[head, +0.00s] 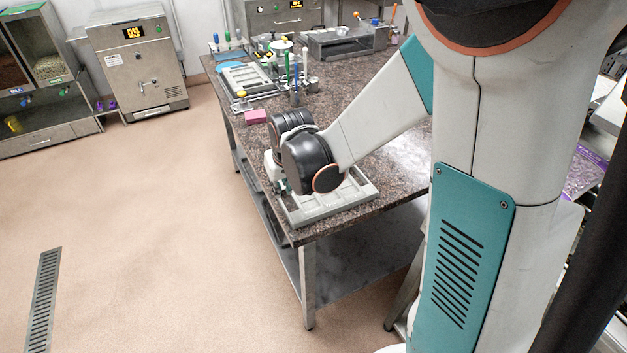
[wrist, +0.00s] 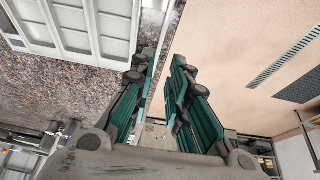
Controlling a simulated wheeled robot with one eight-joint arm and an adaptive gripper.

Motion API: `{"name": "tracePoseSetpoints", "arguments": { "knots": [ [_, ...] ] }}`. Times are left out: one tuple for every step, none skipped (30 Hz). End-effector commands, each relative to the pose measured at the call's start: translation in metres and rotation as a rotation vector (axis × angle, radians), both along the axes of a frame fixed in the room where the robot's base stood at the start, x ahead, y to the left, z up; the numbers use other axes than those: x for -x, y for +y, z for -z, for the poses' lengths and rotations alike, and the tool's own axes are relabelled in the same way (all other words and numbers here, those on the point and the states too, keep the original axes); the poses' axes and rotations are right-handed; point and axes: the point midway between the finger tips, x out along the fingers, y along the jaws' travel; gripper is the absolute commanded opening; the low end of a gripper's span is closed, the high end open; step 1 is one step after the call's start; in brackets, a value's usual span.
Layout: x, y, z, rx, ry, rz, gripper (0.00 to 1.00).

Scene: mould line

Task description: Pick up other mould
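A light grey rectangular mould (head: 328,210) with divided cavities lies flat at the near corner of the stone-topped table, partly hidden behind my wrist. It also shows at the upper left of the wrist view (wrist: 92,42). Another grey mould (head: 247,80) lies at the far left part of the table. My gripper (wrist: 161,70) has its teal fingers apart, with nothing held between them. It is beside the near mould's edge, over the table's edge; the left finger is close to the mould, and I cannot tell if it touches. In the head view my wrist mostly hides the gripper.
A pink block (head: 256,116) and several coloured-handled tools stand farther along the table (head: 375,118). A metal box (head: 343,42) is at the back. Metal machines (head: 142,62) stand by the wall. The floor left of the table is clear, with a drain grate (head: 44,290).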

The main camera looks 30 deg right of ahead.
Motion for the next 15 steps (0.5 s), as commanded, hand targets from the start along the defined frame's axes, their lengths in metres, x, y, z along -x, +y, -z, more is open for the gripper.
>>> {"name": "tracePoseSetpoints", "arguments": {
  "knots": [
    [-0.003,0.000,0.011,0.000,0.000,0.000,0.16],
    [-0.005,0.000,0.015,0.000,0.000,0.000,0.16],
    [-0.007,0.000,0.019,0.000,0.000,0.000,0.16],
    [-0.008,0.000,0.022,0.000,0.000,0.000,0.16],
    [-0.009,0.000,0.025,0.000,0.000,0.000,0.16],
    [-0.011,0.000,0.028,0.000,0.000,0.000,0.16],
    [-0.011,0.000,0.029,0.000,0.000,0.000,0.16],
    [-0.012,0.000,0.030,0.000,0.000,0.000,0.16],
    [-0.012,0.000,0.031,0.000,0.000,0.000,0.16],
    [-0.012,0.000,0.032,0.000,0.000,0.000,0.16],
    [-0.013,0.000,0.033,0.000,0.000,0.000,0.16],
    [-0.013,0.000,0.035,0.000,0.000,0.000,0.16],
    [-0.014,-0.001,0.037,0.000,0.000,0.000,0.16],
    [-0.015,-0.001,0.040,0.000,0.000,0.000,0.16],
    [-0.016,-0.001,0.045,0.000,0.000,0.000,0.16]
  ]
}}
